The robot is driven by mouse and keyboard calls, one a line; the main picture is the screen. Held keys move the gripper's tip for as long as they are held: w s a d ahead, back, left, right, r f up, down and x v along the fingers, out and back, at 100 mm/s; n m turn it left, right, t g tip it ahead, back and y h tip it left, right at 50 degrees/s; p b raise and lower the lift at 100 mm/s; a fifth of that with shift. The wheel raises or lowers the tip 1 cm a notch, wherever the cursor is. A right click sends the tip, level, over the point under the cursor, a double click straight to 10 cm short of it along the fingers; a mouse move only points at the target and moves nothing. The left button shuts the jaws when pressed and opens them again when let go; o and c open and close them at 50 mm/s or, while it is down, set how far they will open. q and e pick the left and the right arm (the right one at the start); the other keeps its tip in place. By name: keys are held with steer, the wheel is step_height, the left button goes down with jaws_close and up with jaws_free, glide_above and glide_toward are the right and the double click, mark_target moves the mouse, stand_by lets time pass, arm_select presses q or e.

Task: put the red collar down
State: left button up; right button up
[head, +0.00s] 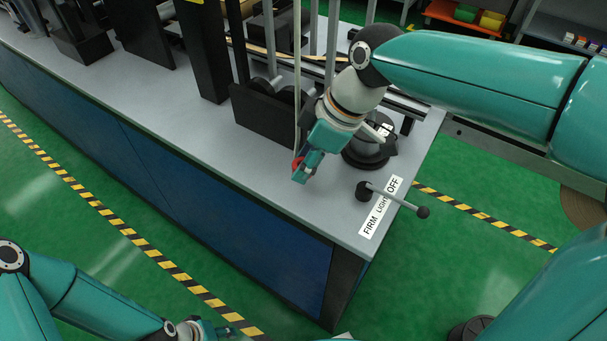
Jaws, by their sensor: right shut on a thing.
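The red collar (296,167) shows as a small red patch at the fingers of my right gripper (303,174). My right gripper is shut on it, near the front edge of the grey bench top (240,160). The fingers hide most of the collar, and I cannot tell whether it touches the bench. My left gripper (215,331) is at the bottom edge, low in front of the bench and far from the collar. Its fingers are cut off and too small to read.
A black lever (393,197) with a ball end stands by a label strip (382,207) reading FIRM, LIGHT, OFF. A dark round base (369,153) sits behind my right gripper. Black uprights and a pale vertical rod (297,60) stand close left. The bench's front strip is clear.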

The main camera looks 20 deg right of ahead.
mark_target(306, 186)
steer(key=shift+f, duration=1.75)
steer(key=shift+f+b, duration=0.1)
steer(key=shift+b, duration=0.25)
steer(key=o, duration=1.1)
steer(key=shift+o, duration=0.2)
steer(key=p+v, duration=0.2)
steer(key=v, duration=1)
